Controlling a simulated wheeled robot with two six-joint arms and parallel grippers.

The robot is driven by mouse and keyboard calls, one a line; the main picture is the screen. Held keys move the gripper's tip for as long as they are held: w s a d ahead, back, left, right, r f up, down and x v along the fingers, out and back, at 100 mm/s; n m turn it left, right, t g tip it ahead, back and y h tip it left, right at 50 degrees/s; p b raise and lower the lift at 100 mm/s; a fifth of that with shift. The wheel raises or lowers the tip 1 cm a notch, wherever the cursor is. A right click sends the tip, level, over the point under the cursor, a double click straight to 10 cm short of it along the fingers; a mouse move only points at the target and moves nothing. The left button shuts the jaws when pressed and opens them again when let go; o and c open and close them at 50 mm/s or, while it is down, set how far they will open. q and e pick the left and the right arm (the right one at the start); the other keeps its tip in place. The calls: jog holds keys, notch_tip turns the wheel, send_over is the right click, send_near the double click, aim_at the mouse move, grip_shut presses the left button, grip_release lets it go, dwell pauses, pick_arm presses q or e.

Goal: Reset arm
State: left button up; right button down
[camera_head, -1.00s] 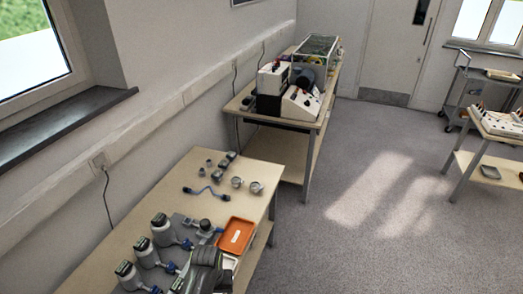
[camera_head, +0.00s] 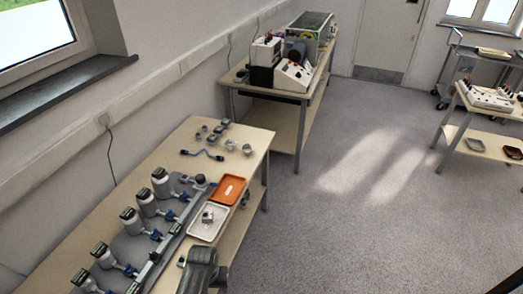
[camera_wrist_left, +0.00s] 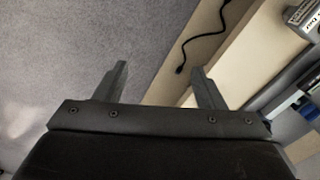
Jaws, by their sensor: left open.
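My left gripper (camera_head: 200,262) shows as a dark grey shape at the bottom of the head view, at the near right edge of the wooden table (camera_head: 150,155). Its fingertips are hard to make out there. In the left wrist view its two fingers (camera_wrist_left: 155,68) are spread apart with nothing between them. Past them are the grey floor, a pale wooden edge and a black cable (camera_wrist_left: 200,35). My right gripper is not seen.
The table holds an orange tray (camera_head: 229,190), a white tray (camera_head: 193,232) with a small metal part, a row of grey-white devices (camera_head: 162,183) and several small parts. A second bench (camera_head: 300,105) stands behind.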

pick_arm(q)
jog(key=s+a+f+b, duration=0.3)
jog(key=s+f, duration=0.4)
jog(key=f, duration=0.4)
jog(key=s+a+f+b, duration=0.35)
jog(key=s+f, duration=0.35)
jog(key=f, duration=0.4)
jog(key=s+a+f+b, duration=0.3)
jog(key=s+f, duration=0.3)
jog(key=s, duration=0.5)
jog(key=s+a+f+t+y+b, duration=0.1)
jog(key=s+a+f+b, duration=0.2)
jog(key=s+a+f, duration=0.3)
jog(key=s+f, duration=0.1)
jog(key=s, duration=0.4)
jog(key=shift+s, duration=0.2)
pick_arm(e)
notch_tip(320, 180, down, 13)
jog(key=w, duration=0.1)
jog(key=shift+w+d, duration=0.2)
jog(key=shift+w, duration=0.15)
